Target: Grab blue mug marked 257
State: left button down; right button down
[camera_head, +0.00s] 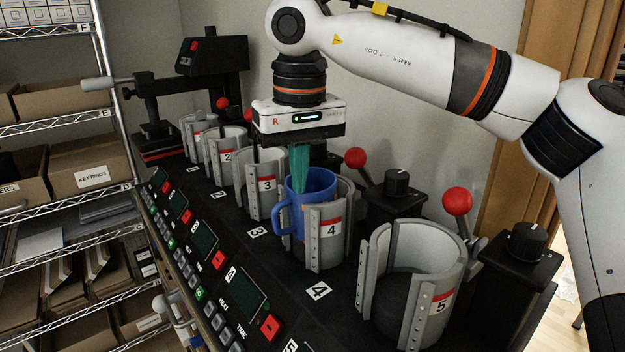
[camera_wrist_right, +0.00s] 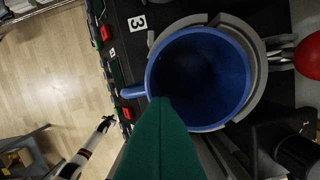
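The blue mug (camera_head: 316,186) sits upright in the cradle of press 4 (camera_head: 326,240), its handle toward the control panels on the left. It also shows from above in the right wrist view (camera_wrist_right: 200,80), and it looks empty. The number 257 is not visible on it. My right gripper (camera_head: 300,188) points down over the mug, its teal fingers together at the mouth. In the right wrist view the fingertips (camera_wrist_right: 161,100) overlap the rim and opening near the handle. I see nothing between them; contact with the mug is unclear.
Press 5 (camera_head: 440,300) stands open on the right, with a red-knobbed lever (camera_head: 457,201) behind it. Press 3 (camera_head: 264,203) and others line up toward the back. Shelves with cardboard boxes (camera_head: 88,165) stand on the left. A wall is close behind the presses.

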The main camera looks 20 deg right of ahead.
jog(key=shift+n+g, duration=0.3)
jog(key=shift+g, duration=0.1)
jog(key=a, duration=0.1)
jog(key=a+r, duration=0.2)
jog(key=shift+w+a, duration=0.35)
jog(key=shift+d+r, duration=0.15)
jog(key=shift+d, duration=0.1)
jog(key=c, duration=2.1)
grip_release()
jog(key=shift+s+d, duration=0.15)
jog(key=shift+d, duration=0.55)
jog(key=shift+c, duration=0.2)
jog(key=o, duration=0.3)
jog(key=shift+d, duration=0.1)
jog(key=o, duration=0.9)
jog(key=shift+a+r, duration=0.1)
jog(key=shift+a, duration=0.25)
jog(key=o, duration=0.5)
jog(key=shift+d, duration=0.2)
